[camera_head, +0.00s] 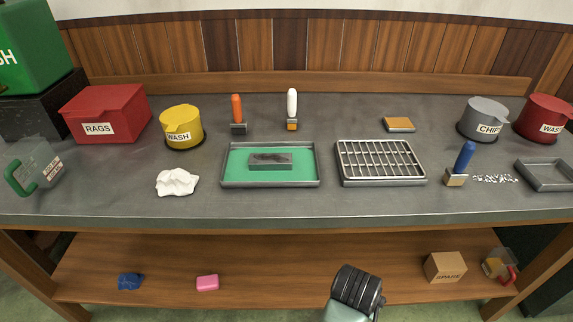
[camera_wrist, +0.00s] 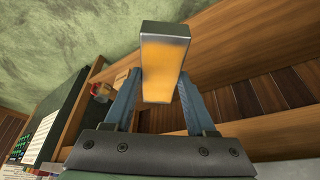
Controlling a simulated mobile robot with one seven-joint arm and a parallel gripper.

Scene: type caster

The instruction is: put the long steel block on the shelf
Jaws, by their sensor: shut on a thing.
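The long steel block (camera_wrist: 165,62) is between the two blue fingers of my gripper (camera_wrist: 160,88) in the wrist view. Its broad face shines orange, and its end sticks out past the fingertips. My gripper is shut on it. In the head view my dark ribbed wrist shows low in front of the shelf (camera_head: 300,270), right of centre; the fingers and held block cannot be made out there. The shelf is the brown wooden board under the bench, and its wood also shows in the wrist view (camera_wrist: 225,60).
On the shelf are a blue rag (camera_head: 130,281), a pink block (camera_head: 207,283), a SPARE box (camera_head: 445,267) and a clear red-handled jug (camera_head: 498,266). Shelf room is clear between pink block and box. Above, the bench (camera_head: 210,208) holds a green-lined tray (camera_head: 235,165) with a grey block.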

